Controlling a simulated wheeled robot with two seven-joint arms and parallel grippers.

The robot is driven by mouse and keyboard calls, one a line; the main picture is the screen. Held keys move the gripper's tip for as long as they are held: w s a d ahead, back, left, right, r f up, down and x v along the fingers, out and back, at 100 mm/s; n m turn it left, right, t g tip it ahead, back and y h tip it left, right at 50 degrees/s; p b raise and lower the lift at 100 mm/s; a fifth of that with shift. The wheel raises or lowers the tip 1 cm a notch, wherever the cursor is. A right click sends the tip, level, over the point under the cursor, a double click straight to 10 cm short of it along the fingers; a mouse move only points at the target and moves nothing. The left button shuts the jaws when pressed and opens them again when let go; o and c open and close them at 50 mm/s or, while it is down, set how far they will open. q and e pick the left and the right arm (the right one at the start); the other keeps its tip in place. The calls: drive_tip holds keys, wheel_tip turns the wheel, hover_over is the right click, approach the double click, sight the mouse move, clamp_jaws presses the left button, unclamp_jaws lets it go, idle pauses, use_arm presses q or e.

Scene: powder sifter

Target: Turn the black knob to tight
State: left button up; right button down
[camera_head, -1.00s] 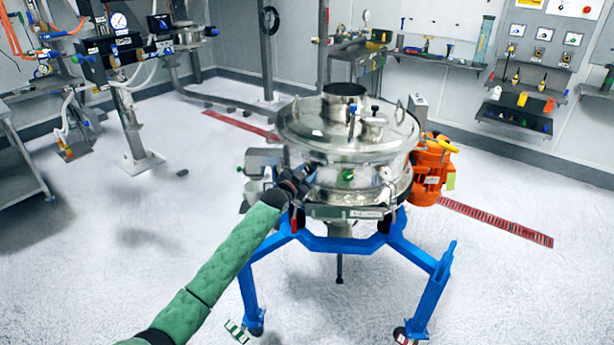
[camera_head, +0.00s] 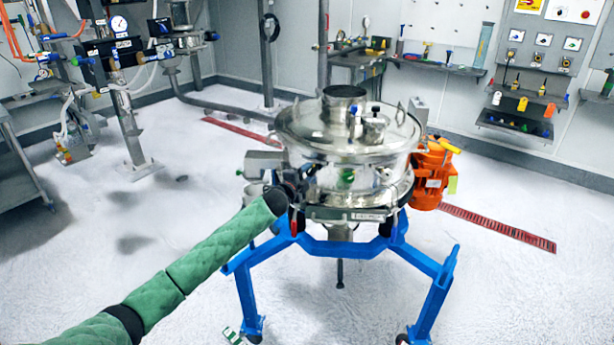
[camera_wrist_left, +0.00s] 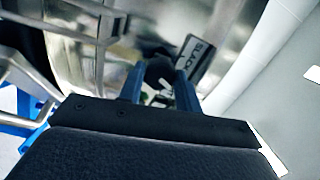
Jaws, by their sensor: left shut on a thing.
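The black knob (camera_wrist_left: 158,70) is on the side of the steel powder sifter (camera_head: 347,137). In the left wrist view it lies between the two blue-grey fingers of my left gripper (camera_wrist_left: 158,82), which is shut on it. A label reading SLACK (camera_wrist_left: 196,53) is just right of the knob. In the head view my left gripper (camera_head: 304,180) reaches the sifter's left front side, and the gripper and wrist hide the knob there. My right gripper is in neither view.
The sifter stands on a blue frame (camera_head: 344,247) with an orange motor (camera_head: 430,176) at its right. A red lever (camera_head: 293,226) hangs below my left wrist. A pipe stand (camera_head: 127,110) is at the left. The floor around the frame is largely clear.

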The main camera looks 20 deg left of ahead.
use_arm(q)
drive_tip(key=m, duration=0.2)
drive_tip(key=shift+m, duration=0.8)
drive_tip(key=shift+f, duration=0.1)
drive_tip(key=o, duration=1)
drive_tip(key=shift+d, duration=0.1)
drive_tip(key=shift+c, duration=0.2)
drive_tip(key=shift+s, duration=0.15)
